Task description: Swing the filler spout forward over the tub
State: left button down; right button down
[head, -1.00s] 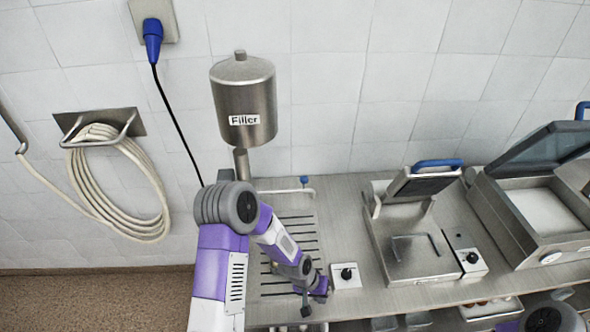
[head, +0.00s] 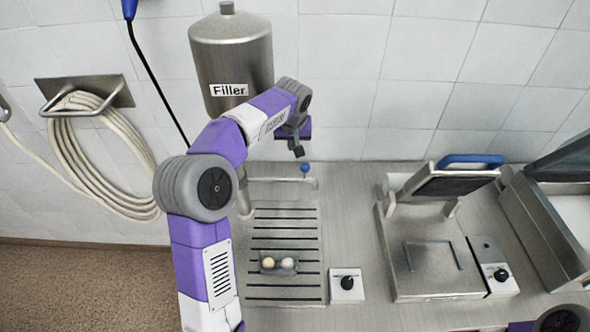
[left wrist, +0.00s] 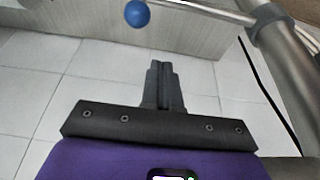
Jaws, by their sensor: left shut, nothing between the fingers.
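The steel filler tank (head: 232,60) is labelled "Filler". Its thin spout (head: 275,181) runs to the right along the back of the slotted tray (head: 255,290), with a blue knob (head: 305,168) near its outer end. A small grey tub (head: 279,271) with two pale round items in it sits on the tray, in front of the spout. My left gripper (head: 299,152) is shut and empty, just above and behind the knob in the picture. The left wrist view shows its closed fingers (left wrist: 159,68) apart from the blue knob (left wrist: 137,13). My right gripper is out of view.
A control box with a black dial (head: 347,284) stands right of the tray. A press with a blue handle (head: 470,162) is further right. A hose coil (head: 95,150) hangs on the left wall. The tiled wall is close behind the spout.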

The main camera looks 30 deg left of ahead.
aim_at(282, 178)
pick_arm(q)
notch_tip(282, 178, down, 10)
jog(key=shift+d+f, duration=0.15)
jog(key=shift+f, duration=0.05)
dwell(0.7)
jog(key=shift+s, duration=0.1)
